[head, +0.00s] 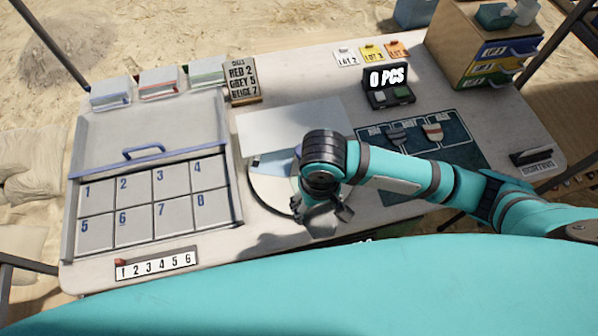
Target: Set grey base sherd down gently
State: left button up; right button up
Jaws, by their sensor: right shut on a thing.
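My right gripper (323,216) points down at the front middle of the table, over the front right edge of a round white disc (268,186). It is shut on the grey base sherd, which I cannot clearly tell apart from the grey fingers. Whether the sherd touches the surface below is hidden by my wrist. A dark mat (458,152) with labelled columns lies to the right, partly behind my arm. A grey sherd (397,134) and a beige and red sherd (433,131) lie on it. My left gripper is not in view.
A tray (150,150) with numbered cells stands at the left, a number strip (156,263) in front of it. A white sheet (290,128) lies behind the disc. A counter (388,88) reads 0 PCS. A drawer cabinet (480,45) stands at the back right.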

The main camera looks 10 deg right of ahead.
jog(key=s+a+f, duration=0.3)
jog(key=w+d, duration=0.1)
jog(key=w, duration=0.4)
jog(key=w+d+f+p, duration=0.1)
jog(key=w+d, duration=0.1)
jog(key=w, duration=0.3)
jog(key=w+d+f, duration=0.1)
jog(key=w, duration=0.4)
jog(key=shift+d, duration=0.15)
jog(key=shift+f+p, duration=0.55)
jog(key=shift+f, duration=1.2)
jog(key=o, duration=0.7)
jog(key=shift+f, duration=0.15)
jog(key=o, duration=0.5)
notch_tip(320, 180, up, 12)
jog(key=shift+r, duration=0.2)
